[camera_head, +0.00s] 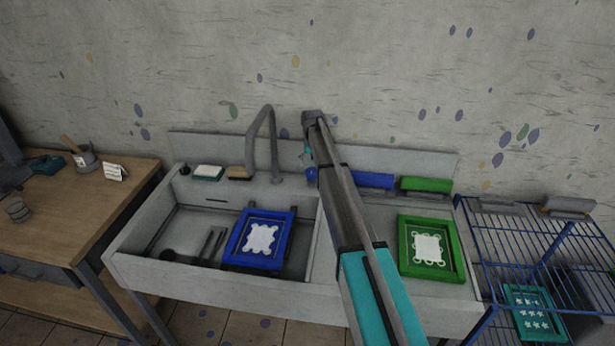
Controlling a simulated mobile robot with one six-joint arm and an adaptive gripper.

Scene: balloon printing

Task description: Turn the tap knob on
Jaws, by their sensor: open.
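The grey tap (265,145) rises in a tall bent spout from the back ledge of the sink, left of my arm. A small round blue piece (311,174) shows on the ledge just right of the tap's base. It may be the tap knob, but it is too small and too covered to be sure. My gripper (308,158) is open and points down at the end of my arm, close above this blue piece. My arm covers much of the gripper, so its fingertips and any contact cannot be made out. No water shows at the spout.
A blue frame (238,253) lies across the sink basin (185,226). A green frame (459,266) lies on the right drainboard. A blue bar (373,180) and green bar (427,184) lie along the back ledge. A blue wire rack (500,240) stands right, a wooden table (95,205) left.

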